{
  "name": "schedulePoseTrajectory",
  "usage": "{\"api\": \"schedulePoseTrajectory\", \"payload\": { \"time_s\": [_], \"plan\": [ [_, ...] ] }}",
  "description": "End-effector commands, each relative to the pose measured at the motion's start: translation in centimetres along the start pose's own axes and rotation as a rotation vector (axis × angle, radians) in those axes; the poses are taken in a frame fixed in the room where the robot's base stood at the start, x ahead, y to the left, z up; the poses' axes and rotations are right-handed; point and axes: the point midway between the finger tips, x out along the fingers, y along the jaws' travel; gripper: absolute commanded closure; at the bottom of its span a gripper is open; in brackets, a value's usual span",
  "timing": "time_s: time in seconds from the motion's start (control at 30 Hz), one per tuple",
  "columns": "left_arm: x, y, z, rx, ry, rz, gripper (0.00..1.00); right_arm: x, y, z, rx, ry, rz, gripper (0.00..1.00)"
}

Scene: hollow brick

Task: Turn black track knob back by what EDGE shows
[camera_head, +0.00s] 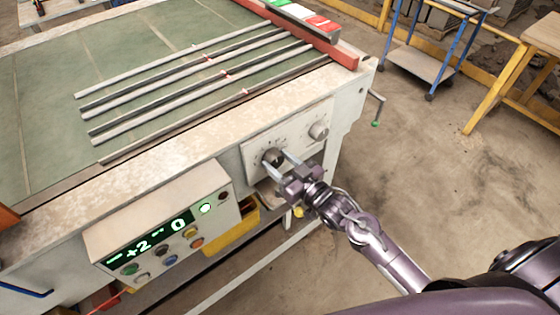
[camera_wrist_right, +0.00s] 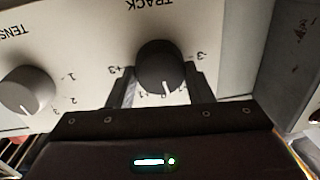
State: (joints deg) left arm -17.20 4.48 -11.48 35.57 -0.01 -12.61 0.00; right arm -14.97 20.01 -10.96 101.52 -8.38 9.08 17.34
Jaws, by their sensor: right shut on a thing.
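The black track knob (camera_head: 273,157) sits on the white panel at the machine's front. In the right wrist view the black knob (camera_wrist_right: 160,60) is under the upside-down word TRACK. Its white pointer faces down, between two marks that look like +1 and -1; the exact reading is unclear. My right gripper (camera_head: 277,160) is shut on the knob, one finger on each side; its fingers (camera_wrist_right: 163,88) also flank it in the wrist view. The green display (camera_head: 150,237) reads +2 at left and 0 at right; its labels are too small to read. My left gripper is not in view.
A grey tension knob (camera_head: 318,131) is beside the track knob; it also shows in the wrist view (camera_wrist_right: 27,90). Coloured buttons (camera_head: 170,260) line the display box. Metal rails (camera_head: 190,80) lie on the green bed. A blue trolley (camera_head: 425,62) stands on open floor at right.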

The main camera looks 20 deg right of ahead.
Motion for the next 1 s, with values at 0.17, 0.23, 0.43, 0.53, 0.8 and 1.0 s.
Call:
{"api": "schedulePoseTrajectory", "payload": {
  "time_s": [0.17,0.23,0.43,0.53,0.8,1.0],
  "plan": [
    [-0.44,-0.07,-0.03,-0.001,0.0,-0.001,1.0,0.01,-0.08,-0.17,-0.16,-0.014,0.002,0.76],
    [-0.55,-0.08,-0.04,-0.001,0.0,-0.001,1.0,0.03,-0.16,-0.18,-0.226,-0.018,0.002,0.76],
    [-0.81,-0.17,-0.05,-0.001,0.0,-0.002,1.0,0.04,-0.26,-0.2,-0.415,-0.033,0.006,0.76],
    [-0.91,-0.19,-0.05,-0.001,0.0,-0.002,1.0,0.04,-0.29,-0.18,-0.505,-0.041,0.008,0.76],
    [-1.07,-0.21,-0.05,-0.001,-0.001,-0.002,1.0,0.04,-0.41,-0.13,-0.707,-0.057,0.012,0.76],
    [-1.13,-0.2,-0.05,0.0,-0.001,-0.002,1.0,0.07,-0.49,-0.1,-0.803,-0.065,0.013,0.76]
  ]
}}
